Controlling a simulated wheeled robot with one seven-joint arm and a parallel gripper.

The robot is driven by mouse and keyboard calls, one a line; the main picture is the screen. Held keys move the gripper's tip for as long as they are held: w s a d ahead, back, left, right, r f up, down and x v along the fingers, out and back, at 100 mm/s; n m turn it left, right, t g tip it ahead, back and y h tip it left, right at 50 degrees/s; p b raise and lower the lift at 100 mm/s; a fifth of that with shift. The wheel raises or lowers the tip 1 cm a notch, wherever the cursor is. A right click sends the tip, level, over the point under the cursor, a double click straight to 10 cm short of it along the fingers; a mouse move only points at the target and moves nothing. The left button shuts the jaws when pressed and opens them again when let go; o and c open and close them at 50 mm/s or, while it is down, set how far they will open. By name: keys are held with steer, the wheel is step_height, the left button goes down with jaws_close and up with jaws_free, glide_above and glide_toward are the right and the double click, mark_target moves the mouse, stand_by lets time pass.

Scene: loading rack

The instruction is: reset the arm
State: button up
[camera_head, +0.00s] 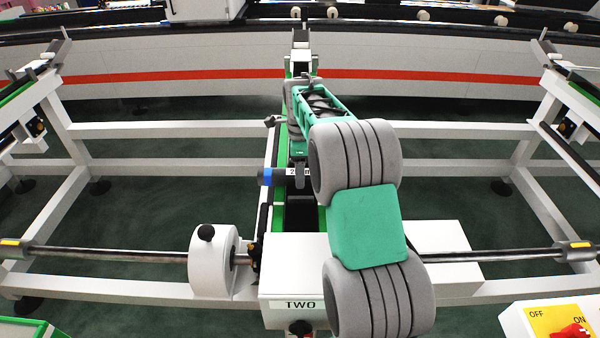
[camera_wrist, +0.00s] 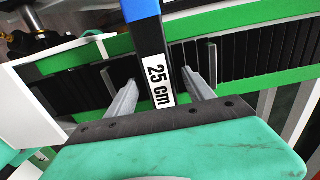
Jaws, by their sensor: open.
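My arm, with grey ribbed joints and green covers, reaches away over the white and green rack in the head view. My gripper (camera_head: 298,178) is at its far end, low over the narrow green-edged rail. In the wrist view my gripper (camera_wrist: 160,68) is open, with one grey finger on each side of a black bar (camera_wrist: 150,45) labelled "25 cm". Gaps show between the fingers and the bar. The bar has a blue end, which also shows left of the gripper in the head view (camera_head: 265,177). My arm hides part of the rail.
A white box marked TWO (camera_head: 300,303) stands in front, with a metal rod (camera_head: 110,256) carrying a white round collar (camera_head: 210,262). White frames (camera_head: 45,130) stand on both sides. A yellow OFF/ON switch box (camera_head: 552,318) is at bottom right. Open floor shows between the frames.

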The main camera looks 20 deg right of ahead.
step_height(320, 180, up, 7)
steer(key=shift+b, duration=0.45)
steer(key=shift+s+a+r, duration=0.1)
steer(key=shift+r, duration=0.15)
steer(key=s+a+n+t, duration=0.1)
steer(key=s+a+n, duration=0.2)
steer(key=s+n, duration=0.3)
steer(key=s+a+n+t, duration=0.1)
steer(key=s+a+n, duration=0.3)
steer(key=s+n, duration=0.2)
steer(key=s+a+r+n+t, duration=0.1)
steer(key=s+a+n, duration=0.2)
steer(key=s+n, duration=0.3)
steer(key=shift+s+a, duration=0.3)
steer(key=shift+s, duration=0.6)
steer(key=s+f+n, duration=0.1)
steer(key=s+a+f+n, duration=0.1)
steer(key=s+n, duration=0.1)
steer(key=s+f+n, duration=0.1)
steer(key=shift+s+a+f+n+t, duration=0.15)
steer(key=shift+s+f+n+t, duration=0.1)
steer(key=shift+s+n+t, duration=0.15)
